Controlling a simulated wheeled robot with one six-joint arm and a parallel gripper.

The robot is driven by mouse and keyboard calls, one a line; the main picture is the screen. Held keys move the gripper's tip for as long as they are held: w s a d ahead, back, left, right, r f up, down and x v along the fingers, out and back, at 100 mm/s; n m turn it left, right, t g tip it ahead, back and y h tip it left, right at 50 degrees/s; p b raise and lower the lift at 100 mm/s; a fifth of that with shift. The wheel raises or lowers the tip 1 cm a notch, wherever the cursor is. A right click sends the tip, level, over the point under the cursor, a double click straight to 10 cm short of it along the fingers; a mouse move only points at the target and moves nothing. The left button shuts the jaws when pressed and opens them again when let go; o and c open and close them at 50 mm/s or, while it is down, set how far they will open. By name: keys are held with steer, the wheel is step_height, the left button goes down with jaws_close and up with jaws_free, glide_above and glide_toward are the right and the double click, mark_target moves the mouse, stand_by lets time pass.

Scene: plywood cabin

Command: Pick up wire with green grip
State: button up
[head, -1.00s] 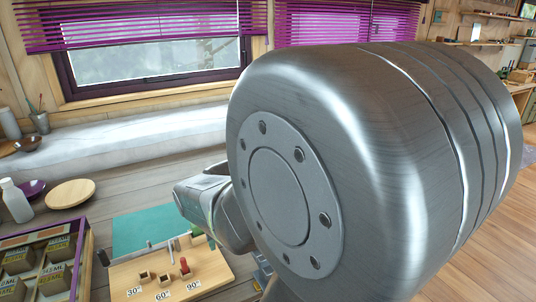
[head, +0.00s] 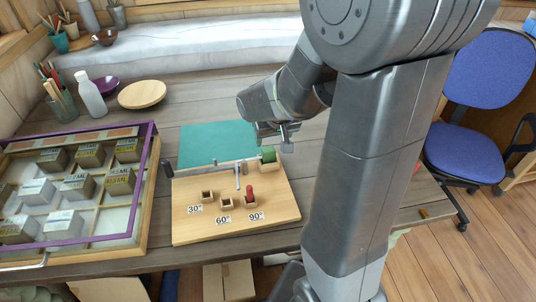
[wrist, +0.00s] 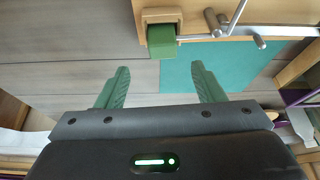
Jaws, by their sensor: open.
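The green grip (head: 268,154) is at the back right of a wooden board (head: 285,212) in the head view. In the wrist view it is a green block (wrist: 162,42) in a wooden holder (wrist: 161,15), with a thin silver wire (wrist: 196,37) running right from it. My gripper (head: 284,140) is above and close to the grip. In the wrist view my gripper (wrist: 160,82) is open, its two green fingers apart and nothing between them. The grip lies ahead of the fingertips, roughly centred between them. I cannot tell the height gap.
The board has sockets labelled 30°, 60° and 90°; a red piece (head: 250,192) stands by the 90° one. A metal post (head: 238,175) rises near the grip. A teal mat (head: 205,142) lies behind. A purple-rimmed tray (head: 147,190) of labelled blocks is left.

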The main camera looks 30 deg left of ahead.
mark_target(268, 148)
steer(key=shift+x, duration=3.2)
steer(key=shift+s+a, duration=0.1)
steer(key=shift+a, duration=0.1)
steer(key=shift+r, duration=0.1)
steer(key=c, duration=1.2)
